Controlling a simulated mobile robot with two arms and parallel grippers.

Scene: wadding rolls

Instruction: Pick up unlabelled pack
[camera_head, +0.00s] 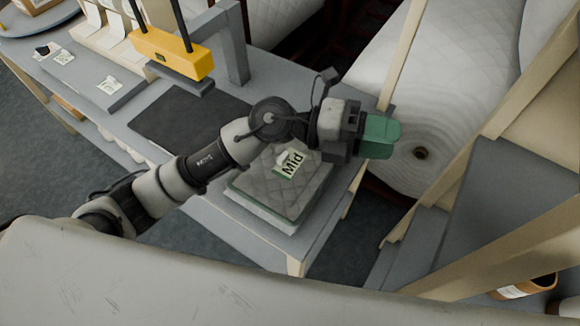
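A grey quilted pack (275,190) with green edges lies on the near right part of the table. A white label (291,163) reading "Mid" is on top of it. I cannot make out a pack without a label. My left gripper (381,138) has green fingers and is just beyond the table's right edge, up and to the right of the pack. Nothing shows in it, but I cannot tell how far apart its fingers are. My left forearm covers part of the table and the pack's far left corner. My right gripper is not in view.
The grey table (262,66) also bears a dark mat (189,121) and a grey slab with labels (84,76). A yellow device (171,55) hangs above it. Large white wadding rolls (425,75) stand behind. Wooden posts and a grey shelf (510,200) bound the right side.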

